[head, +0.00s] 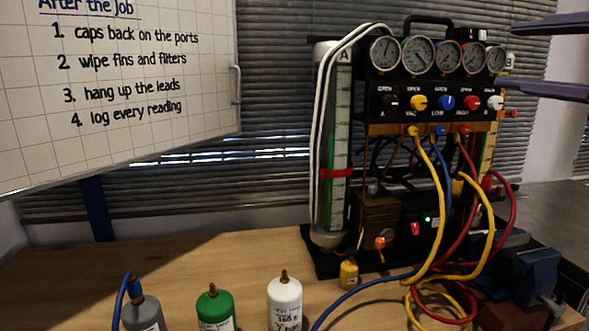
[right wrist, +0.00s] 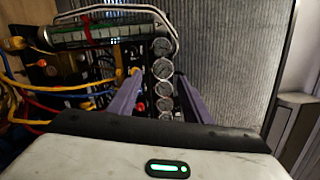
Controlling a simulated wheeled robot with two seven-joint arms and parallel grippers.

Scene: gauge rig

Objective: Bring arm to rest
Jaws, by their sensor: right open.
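My right gripper (head: 545,58) shows at the upper right edge of the head view as two purple fingers, one above the other, apart with nothing between them. It is just right of the gauge rig (head: 393,127), in front of the window blinds. In the right wrist view the two fingers (right wrist: 157,100) stand apart, with the rig's column of round gauges (right wrist: 163,70) seen between them. I cannot tell the exact distance to the rig, and no contact shows. My left gripper is not in view.
Yellow, blue and red hoses (head: 440,200) loop from the rig to the wooden bench (head: 200,270). Green (head: 216,308), white (head: 285,302) and grey (head: 142,312) cylinders stand at the front. A blue vise (head: 540,272) is at right. A whiteboard (head: 120,90) hangs at left.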

